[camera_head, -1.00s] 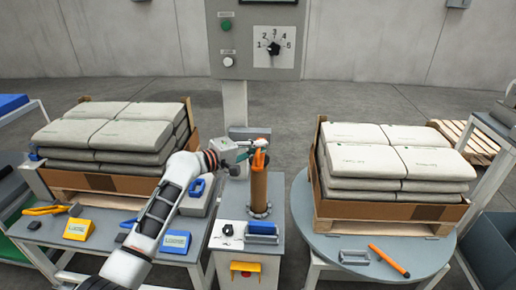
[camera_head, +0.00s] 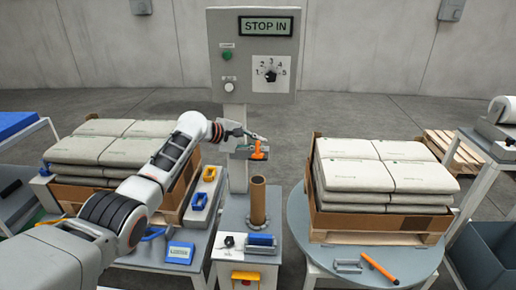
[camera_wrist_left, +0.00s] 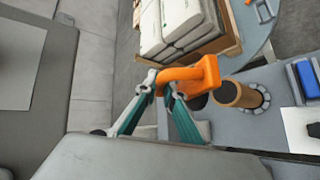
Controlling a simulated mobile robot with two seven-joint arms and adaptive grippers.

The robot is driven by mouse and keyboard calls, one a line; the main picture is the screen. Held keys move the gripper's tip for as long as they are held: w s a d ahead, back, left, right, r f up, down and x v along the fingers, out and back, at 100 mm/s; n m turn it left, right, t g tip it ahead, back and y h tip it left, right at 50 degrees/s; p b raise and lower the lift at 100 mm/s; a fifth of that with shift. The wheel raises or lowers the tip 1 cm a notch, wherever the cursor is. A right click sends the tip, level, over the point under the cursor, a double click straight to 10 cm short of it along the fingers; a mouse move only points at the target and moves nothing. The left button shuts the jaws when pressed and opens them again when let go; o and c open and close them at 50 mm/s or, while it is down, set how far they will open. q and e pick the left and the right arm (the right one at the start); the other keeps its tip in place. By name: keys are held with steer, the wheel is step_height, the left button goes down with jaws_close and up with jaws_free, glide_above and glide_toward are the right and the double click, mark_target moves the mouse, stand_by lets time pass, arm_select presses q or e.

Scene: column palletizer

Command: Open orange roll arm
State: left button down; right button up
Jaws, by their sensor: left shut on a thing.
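The orange roll arm (camera_head: 258,153) shows as a small orange piece with a hooked handle, above and behind the open top of a brown upright tube (camera_head: 258,200). My left gripper (camera_head: 256,139) is shut on it. In the left wrist view the orange piece (camera_wrist_left: 207,76) runs from between the teal fingers to a block near the tube's top (camera_wrist_left: 235,94). I cannot tell what carries the far end of the orange piece. The tube stands on a grey cabinet. My right gripper is not in view.
A control panel (camera_head: 252,60) on a post stands behind; its display reads "STOP IN". Stacked bags on a pallet (camera_head: 370,180) stand right on a round table (camera_head: 310,235). An orange-handled tool (camera_head: 379,268) lies there. Another bag stack (camera_head: 110,150) is left.

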arm_select(q)
steer(key=shift+w+r+g+b, duration=0.3)
steer(key=shift+w, duration=0.1)
steer(key=shift+r, duration=0.1)
stand_by(0.3)
steer(key=c, duration=2.1)
jaws_free()
steer(key=shift+c, duration=0.2)
steer(key=shift+a+r, duration=0.1)
steer(key=shift+a, duration=0.05)
steer(key=v, duration=1.1)
steer(key=shift+s+a+r, duration=0.15)
steer(key=shift+a, duration=0.05)
